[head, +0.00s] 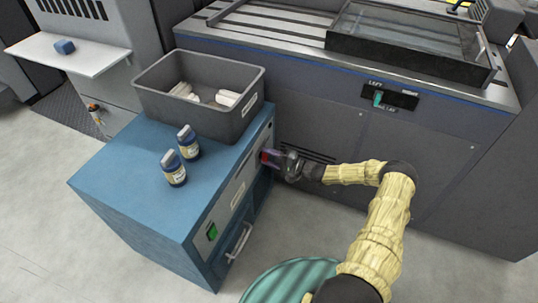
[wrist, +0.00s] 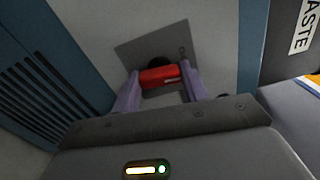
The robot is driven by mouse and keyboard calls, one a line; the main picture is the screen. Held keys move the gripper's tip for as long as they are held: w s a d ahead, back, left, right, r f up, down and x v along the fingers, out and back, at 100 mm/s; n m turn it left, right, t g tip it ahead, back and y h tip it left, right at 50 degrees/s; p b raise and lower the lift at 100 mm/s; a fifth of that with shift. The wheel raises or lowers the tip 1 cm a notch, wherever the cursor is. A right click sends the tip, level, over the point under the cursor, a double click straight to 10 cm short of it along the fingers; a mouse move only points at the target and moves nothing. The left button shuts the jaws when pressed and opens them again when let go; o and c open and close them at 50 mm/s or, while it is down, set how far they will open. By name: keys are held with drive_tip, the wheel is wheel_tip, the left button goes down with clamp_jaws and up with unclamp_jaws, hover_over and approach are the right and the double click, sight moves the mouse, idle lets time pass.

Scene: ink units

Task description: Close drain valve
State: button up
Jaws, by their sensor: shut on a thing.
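The drain valve's red handle (wrist: 160,77) sits on a dark grey plate (wrist: 138,50) on the pale front panel of the blue cabinet. It lies nearly level across the wrist view, tilted slightly. My gripper (wrist: 158,88) is shut on it, one purple finger at each end. In the head view my gripper (head: 270,157) reaches the cabinet front from the right. A little of the red handle (head: 264,157) shows there. The fingers and wrist hide much of the valve, and a dark round part shows behind the handle.
The blue cabinet (head: 120,180) carries a grey bin (head: 198,112) of white items and two dark bottles (head: 188,142). A green switch (head: 211,231) and a bar handle (head: 240,243) are lower on its front. A large grey machine (head: 330,110) stands close behind my arm.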

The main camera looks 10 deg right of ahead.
drive_tip(key=shift+n, duration=0.6)
drive_tip(key=shift+f+p, duration=0.1)
drive_tip(key=shift+p, duration=0.2)
drive_tip(key=o, duration=1)
drive_tip(key=p+v, duration=0.2)
drive_tip(key=v, duration=1.5)
drive_tip(key=shift+s+d, duration=0.15)
drive_tip(key=shift+d, duration=0.05)
drive_tip(key=shift+a, duration=0.1)
